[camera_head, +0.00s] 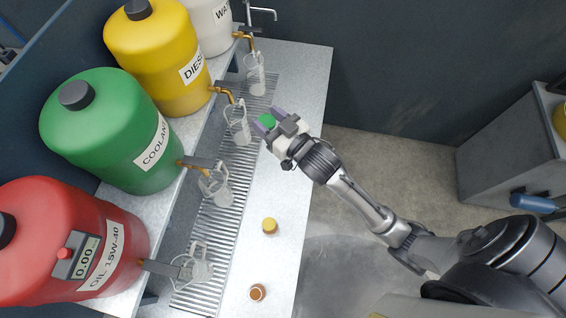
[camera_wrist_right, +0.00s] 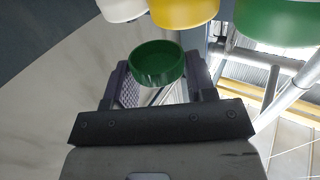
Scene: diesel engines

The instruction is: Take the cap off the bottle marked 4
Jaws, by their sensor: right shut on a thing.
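My right gripper (camera_head: 267,122) is shut on a green cap (camera_head: 266,120) above the bench near its right edge. In the right wrist view the round green cap (camera_wrist_right: 157,64) sits between the two fingertips of the gripper (camera_wrist_right: 160,82). I cannot tell whether a bottle is under the cap. Two small capped containers, probably bottles, stand on the bench, one with a yellow cap (camera_head: 269,226) and one with an orange-brown cap (camera_head: 258,292). No mark 4 is readable. My left gripper is not in view.
Red (camera_head: 70,235), green (camera_head: 110,130) and yellow (camera_head: 160,55) tanks and a white one (camera_head: 211,22) stand on a shelf at the left. Clear jugs (camera_head: 237,124) stand under their taps on a drain grate (camera_head: 216,232). The bench (camera_head: 310,75) is clear at the far end.

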